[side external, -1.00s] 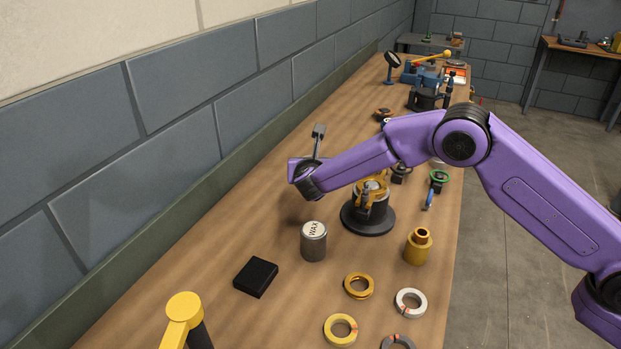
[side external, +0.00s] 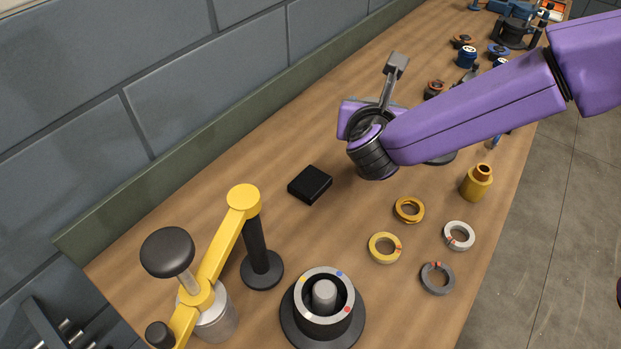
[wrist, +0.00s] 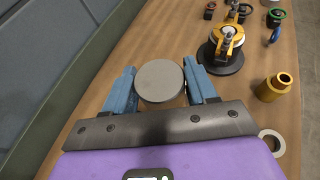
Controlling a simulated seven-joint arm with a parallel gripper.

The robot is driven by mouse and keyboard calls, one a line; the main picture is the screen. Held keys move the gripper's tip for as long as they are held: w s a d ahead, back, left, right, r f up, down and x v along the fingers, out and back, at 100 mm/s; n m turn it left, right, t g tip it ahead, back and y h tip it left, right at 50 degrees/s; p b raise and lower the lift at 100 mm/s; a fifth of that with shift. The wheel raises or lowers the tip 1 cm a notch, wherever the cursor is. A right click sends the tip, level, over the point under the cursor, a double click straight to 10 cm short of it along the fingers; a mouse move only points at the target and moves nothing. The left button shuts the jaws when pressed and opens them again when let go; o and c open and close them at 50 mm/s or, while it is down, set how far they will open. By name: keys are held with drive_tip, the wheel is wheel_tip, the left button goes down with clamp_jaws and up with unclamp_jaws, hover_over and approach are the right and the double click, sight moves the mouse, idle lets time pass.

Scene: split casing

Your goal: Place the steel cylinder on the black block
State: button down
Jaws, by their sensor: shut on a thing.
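The steel cylinder (wrist: 160,82) shows in the wrist view as a round grey top between the two blue fingers. My gripper (wrist: 160,72) is shut on it, with one finger on each side. In the side view the purple wrist and dark joint of my gripper (side external: 372,158) hide the fingers and the cylinder. The black block (side external: 310,185) lies flat on the bench, just left of my gripper in the side view, with nothing on it. The block is not seen in the wrist view. I cannot tell whether the cylinder touches the bench.
A yellow-armed stand (side external: 242,200) and a dark round fixture (side external: 323,310) stand in front. Several rings, including a yellow one (side external: 385,248), and a brass part (side external: 477,183) lie to the right. A green ledge (side external: 170,185) runs along the wall. The bench around the block is clear.

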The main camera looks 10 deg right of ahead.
drive_tip(key=s+r, duration=0.1)
drive_tip(key=s, duration=0.5)
drive_tip(key=shift+w+a+f, duration=1.6)
drive_tip(key=shift+w+f, duration=0.15)
drive_tip(key=shift+f, duration=0.3)
drive_tip(key=shift+w+a+f, duration=1.65)
drive_tip(key=shift+w+f, duration=0.1)
drive_tip(key=shift+f, duration=0.3)
drive_tip(key=shift+w+a+f, duration=1.6)
drive_tip(key=shift+w+f, duration=0.15)
drive_tip(key=shift+f, duration=0.3)
drive_tip(key=shift+f, duration=0.15)
drive_tip(key=shift+c, duration=1.7)
unclamp_jaws()
drive_tip(key=shift+s+f, duration=0.1)
drive_tip(key=shift+f, duration=0.15)
drive_tip(key=shift+r, duration=0.1)
